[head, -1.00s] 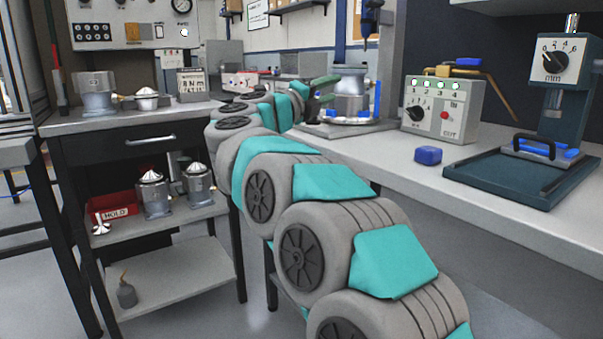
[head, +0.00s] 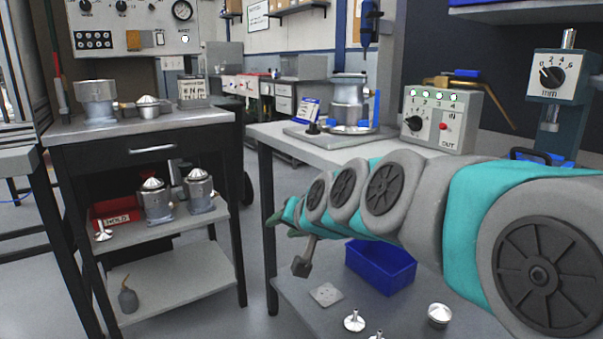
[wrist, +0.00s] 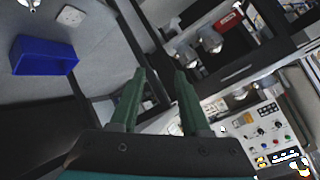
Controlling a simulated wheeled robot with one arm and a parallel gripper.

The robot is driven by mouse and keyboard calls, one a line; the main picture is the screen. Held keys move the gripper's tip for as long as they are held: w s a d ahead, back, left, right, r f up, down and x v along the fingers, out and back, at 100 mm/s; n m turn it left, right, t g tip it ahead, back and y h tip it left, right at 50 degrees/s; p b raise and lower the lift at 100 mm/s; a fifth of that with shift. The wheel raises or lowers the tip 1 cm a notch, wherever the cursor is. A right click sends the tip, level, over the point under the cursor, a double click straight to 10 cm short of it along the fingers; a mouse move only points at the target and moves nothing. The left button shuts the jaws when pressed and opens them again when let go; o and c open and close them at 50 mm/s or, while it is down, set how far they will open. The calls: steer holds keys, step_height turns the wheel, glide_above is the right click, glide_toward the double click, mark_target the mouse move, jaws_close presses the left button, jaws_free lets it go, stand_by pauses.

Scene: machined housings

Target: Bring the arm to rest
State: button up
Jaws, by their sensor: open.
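My gripper (wrist: 160,100) shows in the wrist view with its two green fingers apart and nothing between them. In the head view my arm is folded low at the right, and its end, with part of the green gripper (head: 287,222), is in front of the workbench's left leg. The fingertips are mostly hidden there. The gripper touches nothing that I can make out.
A blue bin (head: 381,268) stands on the shelf (head: 297,305) under the workbench, with loose metal parts nearby. A housing (head: 350,102) stands on the bench fixture. The black cart (head: 150,150) at left carries housings and a red HOLD tray (head: 112,215).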

steer(key=s+d+f+g+h, duration=0.1)
steer(key=s+d+f+g, duration=0.2)
steer(key=s+d+f, duration=0.3)
steer(key=s+d+f+n+g+h, duration=0.1)
steer(key=s+d+f+g, duration=0.3)
steer(key=s, duration=1.3)
steer(key=s+d+f+n+g+h+p, duration=0.1)
steer(key=s+d+f+g+h, duration=0.2)
steer(key=s+d+f, duration=0.5)
steer(key=s+g, duration=0.1)
steer(key=s, duration=0.2)
steer(key=shift+s+d+f, duration=0.2)
steer(key=shift+s, duration=0.2)
